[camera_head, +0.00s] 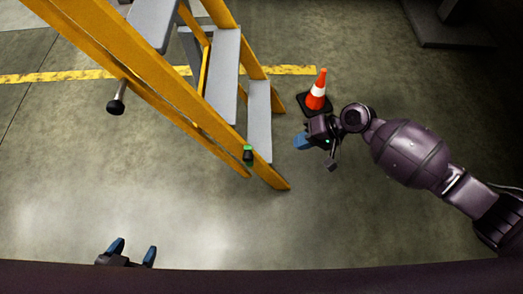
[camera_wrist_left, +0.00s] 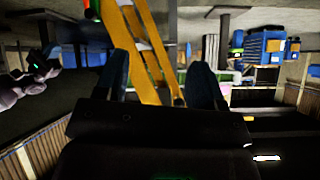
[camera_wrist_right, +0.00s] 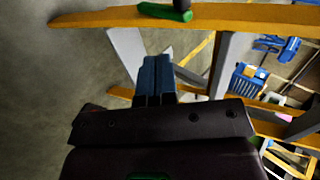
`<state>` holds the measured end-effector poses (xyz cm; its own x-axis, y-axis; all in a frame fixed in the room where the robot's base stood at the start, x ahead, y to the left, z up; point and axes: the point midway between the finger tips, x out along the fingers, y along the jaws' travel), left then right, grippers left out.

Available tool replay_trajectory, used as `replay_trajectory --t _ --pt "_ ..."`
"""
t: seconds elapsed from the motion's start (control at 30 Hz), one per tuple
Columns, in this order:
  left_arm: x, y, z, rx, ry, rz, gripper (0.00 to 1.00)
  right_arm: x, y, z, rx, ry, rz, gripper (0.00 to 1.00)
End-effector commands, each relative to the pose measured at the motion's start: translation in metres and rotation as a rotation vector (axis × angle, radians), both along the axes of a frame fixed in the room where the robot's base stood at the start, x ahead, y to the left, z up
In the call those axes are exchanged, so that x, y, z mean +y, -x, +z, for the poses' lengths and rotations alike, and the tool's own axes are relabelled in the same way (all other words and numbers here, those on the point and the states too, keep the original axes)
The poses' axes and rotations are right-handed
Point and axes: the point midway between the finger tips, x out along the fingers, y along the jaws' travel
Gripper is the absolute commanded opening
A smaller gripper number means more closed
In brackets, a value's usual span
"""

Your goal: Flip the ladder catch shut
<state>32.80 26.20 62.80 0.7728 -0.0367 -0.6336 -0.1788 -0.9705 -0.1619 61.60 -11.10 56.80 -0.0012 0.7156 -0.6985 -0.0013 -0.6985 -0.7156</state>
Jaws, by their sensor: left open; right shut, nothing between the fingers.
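The yellow ladder (camera_head: 150,80) with grey treads slants across the head view's upper left. It also shows in the left wrist view (camera_wrist_left: 147,85). A small green and black piece (camera_head: 248,153), apparently the catch, sits at the ladder's lower right. A green and dark piece, seemingly the same one, shows on a yellow rail at the top of the right wrist view (camera_wrist_right: 165,11). I cannot tell its position as open or shut. My right gripper (camera_head: 301,142) is shut and empty, right of the ladder, apart from the piece. My left gripper (camera_head: 132,250) is open and empty at the lower left.
An orange and white cone (camera_head: 318,90) on a black base stands behind my right gripper. A yellow floor line (camera_head: 60,76) crosses behind the ladder. The floor between my left gripper and the ladder is clear.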

Motion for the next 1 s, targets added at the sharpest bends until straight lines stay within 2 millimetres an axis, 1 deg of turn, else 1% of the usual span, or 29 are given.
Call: replay_trajectory --t 0.27,0.43,0.67,0.8,1.0 --pt "0.000 0.000 -0.001 0.002 -0.001 0.000 0.63 0.000 0.000 0.000 -0.001 0.000 0.000 0.00" --pt "0.000 0.003 -0.006 0.012 -0.004 -0.002 0.63 0.007 0.001 -0.007 0.002 0.000 0.001 0.00" --pt "-0.001 0.003 -0.013 0.017 -0.015 -0.017 0.63 0.032 0.002 -0.035 0.007 -0.001 0.001 0.00" --pt "-0.004 -0.003 -0.010 -0.001 -0.025 -0.035 0.63 0.049 0.002 -0.053 0.006 -0.001 0.001 0.00" --pt "-0.006 -0.006 -0.009 -0.029 -0.021 -0.046 0.63 0.074 0.003 -0.076 0.006 -0.001 0.001 0.00"
